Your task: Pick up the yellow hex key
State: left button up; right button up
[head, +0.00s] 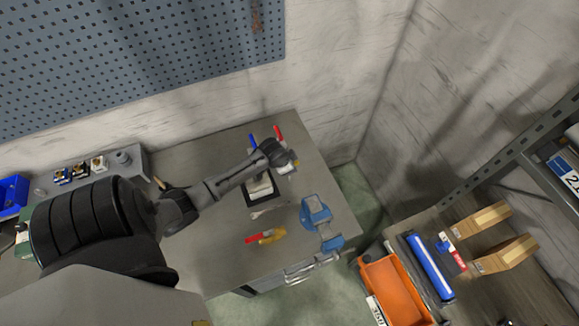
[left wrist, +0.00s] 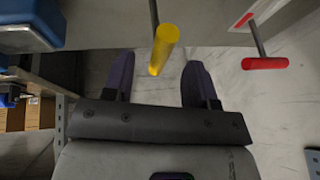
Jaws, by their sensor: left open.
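The yellow hex key (left wrist: 163,48) shows in the left wrist view as a thick yellow handle on a thin dark shaft that runs up out of the picture. My left gripper (left wrist: 160,62) is open, with one dark finger on each side of the handle's end and a visible gap on both sides. In the head view my left gripper (head: 290,162) is over the far right part of the workbench. The yellow handle is hard to make out there. My right gripper is not in view.
A red-handled key (left wrist: 265,63) stands right of the yellow one in the left wrist view. A blue handle (head: 252,140) is behind my gripper on the workbench (head: 225,245). A blue vise (head: 316,212) and a red-and-yellow tool (head: 266,236) are nearer. An orange bin (head: 393,290) is at right.

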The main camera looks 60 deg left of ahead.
pick_arm(q)
jog(key=shift+x, duration=1.55)
grip_shut()
